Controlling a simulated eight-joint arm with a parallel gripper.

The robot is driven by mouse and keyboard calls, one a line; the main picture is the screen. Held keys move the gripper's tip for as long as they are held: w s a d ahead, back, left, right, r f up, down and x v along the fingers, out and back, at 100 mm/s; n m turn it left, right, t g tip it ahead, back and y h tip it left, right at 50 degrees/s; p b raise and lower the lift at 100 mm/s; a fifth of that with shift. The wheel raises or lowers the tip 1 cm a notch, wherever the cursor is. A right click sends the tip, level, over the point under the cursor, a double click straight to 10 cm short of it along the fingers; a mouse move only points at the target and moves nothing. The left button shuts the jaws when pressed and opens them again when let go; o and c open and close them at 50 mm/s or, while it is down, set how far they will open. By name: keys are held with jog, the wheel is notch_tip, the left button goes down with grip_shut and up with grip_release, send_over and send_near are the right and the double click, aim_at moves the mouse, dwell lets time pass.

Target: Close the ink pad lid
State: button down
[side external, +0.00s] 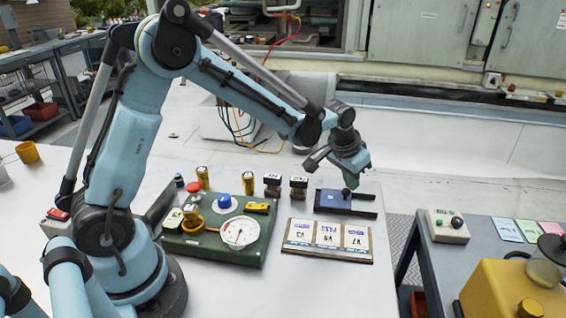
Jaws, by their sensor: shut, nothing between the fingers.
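The ink pad (333,197) lies flat at the far right of the white table in the side external view. The gap between fingertips and pad is too small to judge.
Stamps (298,188) stand left of the pad. A tray with three printed cards (328,240) lies in front. A green panel (218,250) with a gauge and blue button sits left. The table's right edge is near; a side table (476,250) stands beyond a gap.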

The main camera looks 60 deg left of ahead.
jog(key=shift+s+a, duration=0.7)
jog(key=shift+s, duration=0.15)
jog(key=shift+w, duration=0.1)
jog(key=w, duration=0.2)
jog(key=w+r, duration=0.1)
jog(key=w, duration=0.1)
jog(key=shift+w+r, duration=0.1)
jog(key=shift+r, duration=0.05)
jog(key=s+r+t, duration=0.2)
jog(key=s+r, duration=1)
jog(key=s, duration=0.2)
jog(key=s+f+t, duration=0.1)
jog(key=s+f, duration=0.2)
jog(key=s, duration=0.6)
jog(key=shift+d+f, duration=0.15)
jog(key=shift+f, duration=0.25)
jog(key=c, duration=1.8)
grip_release()
jog(key=shift+s, duration=0.1)
